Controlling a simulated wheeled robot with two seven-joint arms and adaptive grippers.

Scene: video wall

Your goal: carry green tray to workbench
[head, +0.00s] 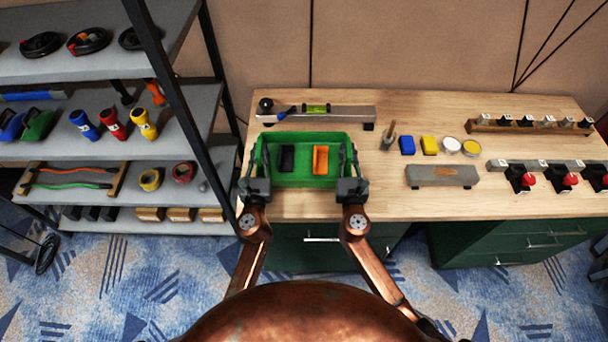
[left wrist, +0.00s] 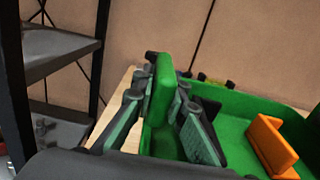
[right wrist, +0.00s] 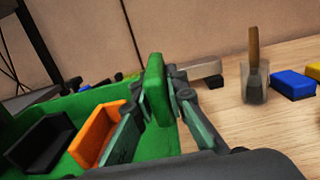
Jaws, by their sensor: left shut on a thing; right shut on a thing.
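The green tray (head: 303,182) is at the left end of the wooden workbench (head: 390,205), level, with a black bin (head: 287,158) and an orange bin (head: 321,160) inside. I cannot tell whether its underside touches the bench top. My left gripper (head: 254,178) is shut on the tray's left wall, which shows between its fingers in the left wrist view (left wrist: 163,95). My right gripper (head: 351,178) is shut on the right wall, seen between the fingers in the right wrist view (right wrist: 155,88).
A level fixture (head: 316,112) lies just behind the tray. A brush in a holder (head: 388,138), blue block (head: 407,145) and yellow block (head: 429,145) stand to its right. A grey block (head: 442,175) sits further right. A shelf rack (head: 180,95) stands close on the left.

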